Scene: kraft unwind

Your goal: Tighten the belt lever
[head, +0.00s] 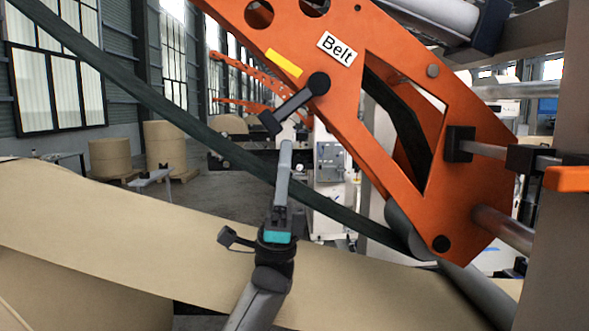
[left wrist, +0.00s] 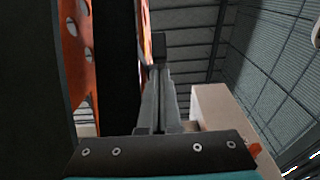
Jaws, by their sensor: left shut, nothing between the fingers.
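The belt lever (head: 296,103) is a black crank on the orange arm (head: 372,100), below the white "Belt" label (head: 340,48). It slants down-left from its round pivot to a block-shaped end. My left gripper (head: 285,146) points up just below and right of that end, with its fingers together and empty. In the left wrist view the closed fingers (left wrist: 160,75) point at a dark block (left wrist: 158,45), which looks like the lever's end. I cannot tell whether they touch it. My right gripper is not in view.
A dark green belt (head: 175,120) runs diagonally behind my gripper to a roller (head: 407,232). A wide kraft paper web (head: 110,215) spans the lower area. Steel bars and an orange-handled clamp (head: 567,179) stand at right. Paper rolls (head: 165,145) stand farther back.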

